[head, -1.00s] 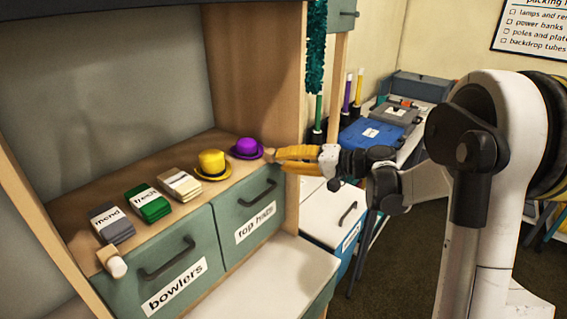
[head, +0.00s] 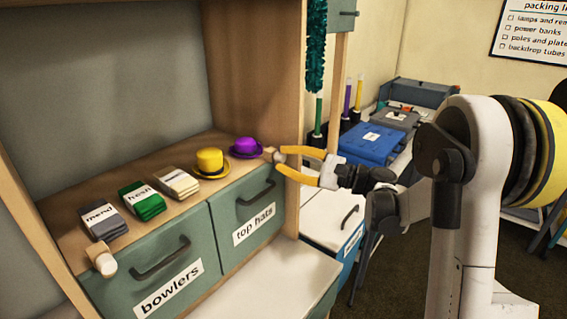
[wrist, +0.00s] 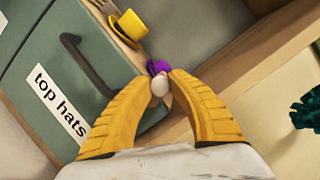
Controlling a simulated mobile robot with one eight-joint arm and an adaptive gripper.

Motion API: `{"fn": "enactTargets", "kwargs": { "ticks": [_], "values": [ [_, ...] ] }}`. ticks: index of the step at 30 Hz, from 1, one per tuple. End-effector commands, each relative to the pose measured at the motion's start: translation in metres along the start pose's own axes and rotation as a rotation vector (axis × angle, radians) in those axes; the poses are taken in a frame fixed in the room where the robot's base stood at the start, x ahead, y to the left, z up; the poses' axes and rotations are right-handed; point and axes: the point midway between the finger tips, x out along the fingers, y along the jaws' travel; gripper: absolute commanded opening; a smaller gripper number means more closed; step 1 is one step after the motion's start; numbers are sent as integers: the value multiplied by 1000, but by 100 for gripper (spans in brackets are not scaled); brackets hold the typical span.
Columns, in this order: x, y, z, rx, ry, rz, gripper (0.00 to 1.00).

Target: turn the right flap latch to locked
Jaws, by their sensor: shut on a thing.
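The right flap latch (head: 269,153) is a small pale wooden knob at the right front end of the shelf, beside the purple bowler hat. In the wrist view the rounded latch end (wrist: 160,86) sits between my fingertips. My gripper (head: 278,158) has yellow fingers and is shut on this latch, one finger above the other in the head view. The fingers partly hide the latch, and its exact angle is hard to read. A similar left latch (head: 104,262) sticks out at the shelf's left front end.
The shelf holds a purple hat (head: 246,147), a yellow hat (head: 210,163) and labelled cloth stacks (head: 142,201). Below are the "bowlers" flap (head: 125,285) and "top hats" flap (head: 235,212), with dark handles. A wooden post (head: 292,105) stands close behind my gripper.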

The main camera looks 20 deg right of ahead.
Motion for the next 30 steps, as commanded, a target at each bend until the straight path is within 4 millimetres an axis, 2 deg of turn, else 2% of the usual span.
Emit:
{"fn": "enactTargets", "kwargs": {
  "ticks": [12,30],
  "values": [
    [0,0,0,228,-15,-78,0],
    [1,-1,0,282,-19,-98,0]
  ]
}}
